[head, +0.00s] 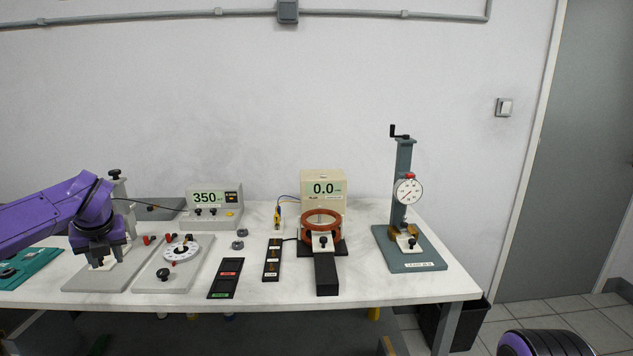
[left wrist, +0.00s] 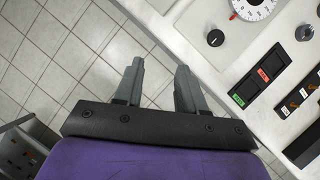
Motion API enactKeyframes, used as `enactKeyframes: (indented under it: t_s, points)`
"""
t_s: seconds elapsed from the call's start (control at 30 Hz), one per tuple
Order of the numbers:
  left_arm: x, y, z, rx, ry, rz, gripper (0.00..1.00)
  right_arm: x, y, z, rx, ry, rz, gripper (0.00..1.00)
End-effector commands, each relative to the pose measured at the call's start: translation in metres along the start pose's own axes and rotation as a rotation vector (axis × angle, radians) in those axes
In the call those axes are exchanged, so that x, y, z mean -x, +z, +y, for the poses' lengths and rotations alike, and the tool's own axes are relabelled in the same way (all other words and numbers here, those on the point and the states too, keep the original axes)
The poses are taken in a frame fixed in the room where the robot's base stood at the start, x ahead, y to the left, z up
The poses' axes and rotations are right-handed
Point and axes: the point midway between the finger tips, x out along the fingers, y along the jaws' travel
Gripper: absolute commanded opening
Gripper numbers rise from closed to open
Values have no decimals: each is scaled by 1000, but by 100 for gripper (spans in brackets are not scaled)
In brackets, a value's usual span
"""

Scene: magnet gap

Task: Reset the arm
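My left gripper (head: 107,258) shows at the left of the head view, in front of a grey base plate on the bench. In the left wrist view its two grey fingers (left wrist: 158,82) stand well apart with nothing between them. Floor tiles show between and beyond them, and the front edge of the white bench (left wrist: 215,75) runs past on the right. My left arm is purple and comes in from the left. My right gripper is not seen.
On the bench (head: 370,282) stand a dial plate (head: 173,277), a meter reading 350 (head: 208,197), a meter reading 0.0 (head: 323,188), a copper-coloured ring coil (head: 322,217), a black tray (head: 226,278) with red and green labels, and a gauge stand (head: 404,160).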

Motion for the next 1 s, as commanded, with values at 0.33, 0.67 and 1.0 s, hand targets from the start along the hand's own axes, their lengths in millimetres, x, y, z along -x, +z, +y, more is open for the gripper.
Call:
enactKeyframes:
  t_s: [0.33,0.67,1.0]
  points:
    - [-31,-24,-29,-567,229,-203,40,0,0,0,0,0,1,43]
    - [-101,-127,-85,-1420,461,-321,40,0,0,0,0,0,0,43]
    - [-183,-366,-72,-2542,364,-307,40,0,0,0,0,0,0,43]
